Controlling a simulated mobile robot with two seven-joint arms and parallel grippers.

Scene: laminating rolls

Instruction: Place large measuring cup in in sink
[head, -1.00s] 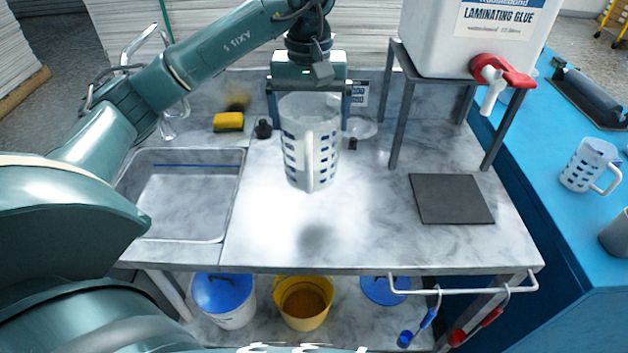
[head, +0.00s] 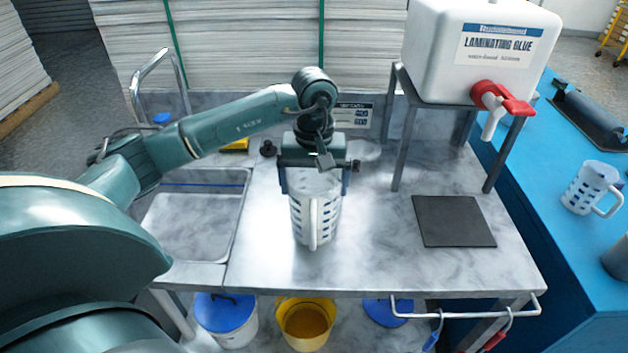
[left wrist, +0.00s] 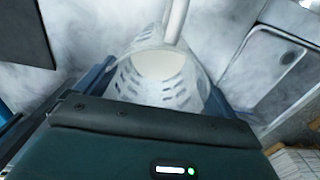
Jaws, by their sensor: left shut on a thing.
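The large measuring cup (head: 316,215), translucent white with blue marks, is upright over the middle of the grey marbled worktop, right of the sink. My left gripper (head: 316,186) is shut on it from above, with a finger on each side near the rim. I cannot tell if its base touches the worktop. In the left wrist view the cup (left wrist: 150,85) sits between the fingers, its handle pointing away. The sink (head: 190,228) is a shallow empty basin at the left of the worktop; it also shows at the right of the left wrist view (left wrist: 262,82). My right gripper is out of view.
A glue tank (head: 480,50) with a red tap stands on a metal frame at the back right. A dark square mat (head: 454,221) lies below it. Another measuring cup (head: 591,187) is on the blue table.

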